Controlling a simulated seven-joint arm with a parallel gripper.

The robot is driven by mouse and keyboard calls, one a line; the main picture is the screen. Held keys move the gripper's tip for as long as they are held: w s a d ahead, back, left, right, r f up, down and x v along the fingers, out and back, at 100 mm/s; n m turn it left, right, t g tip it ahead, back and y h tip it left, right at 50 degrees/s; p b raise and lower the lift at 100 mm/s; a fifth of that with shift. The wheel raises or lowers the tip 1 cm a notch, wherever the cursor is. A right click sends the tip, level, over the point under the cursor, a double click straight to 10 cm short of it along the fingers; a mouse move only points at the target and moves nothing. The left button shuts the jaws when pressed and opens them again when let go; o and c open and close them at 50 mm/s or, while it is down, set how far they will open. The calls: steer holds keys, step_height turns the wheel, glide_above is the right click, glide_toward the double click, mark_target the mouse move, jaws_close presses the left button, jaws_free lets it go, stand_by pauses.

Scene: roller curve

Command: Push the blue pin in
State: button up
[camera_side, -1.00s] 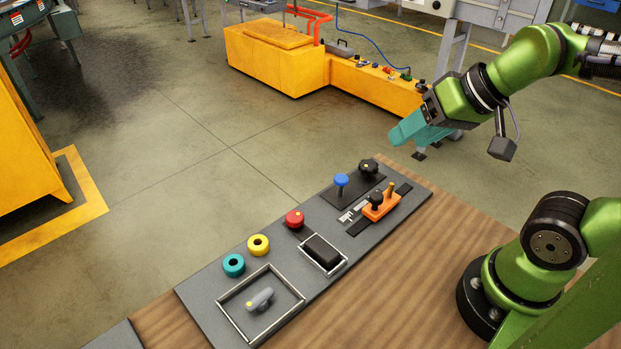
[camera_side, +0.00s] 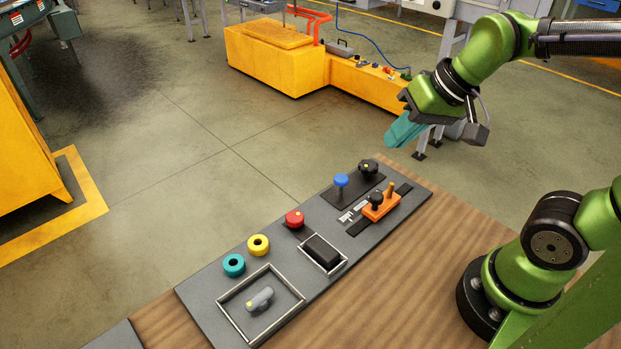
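The blue pin (camera_side: 341,181) stands upright on a dark plate toward the far end of the grey control panel (camera_side: 205,285). Its round blue head sits raised above the plate on a thin stem. My gripper (camera_side: 394,141) has teal fingers and hangs in the air above and to the right of the pin, beyond the far end of the panel. It points down and left and is apart from everything. Its fingers overlap in this view, so their gap is hidden.
A black knob (camera_side: 368,167) stands close right of the pin. An orange slider block (camera_side: 381,206) with a black knob and an upright peg is in front. A red button (camera_side: 294,219), yellow ring (camera_side: 258,245), teal ring (camera_side: 233,265) and black rocker (camera_side: 322,251) lie nearer.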

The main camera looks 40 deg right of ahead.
steer(key=w+f+m+g, duration=0.1)
steer(key=w+m, duration=0.1)
steer(key=w, duration=0.1)
steer(key=w+m+g, duration=0.1)
steer(key=w+m, duration=0.1)
steer(key=w, duration=0.1)
steer(key=w+d+f+m+g+h, duration=0.1)
steer(key=w+m+g, duration=0.1)
steer(key=w, duration=0.1)
steer(key=shift+w+f, duration=0.3)
steer(key=shift+w, duration=0.1)
jaws_close()
steer(key=m+g+h, duration=0.1)
steer(key=m, duration=0.5)
glide_above(341, 177)
steer(key=shift+m+g, duration=0.3)
steer(key=shift+m, duration=0.6)
step_height(341, 177, down, 14)
steer(key=shift+r, duration=0.2)
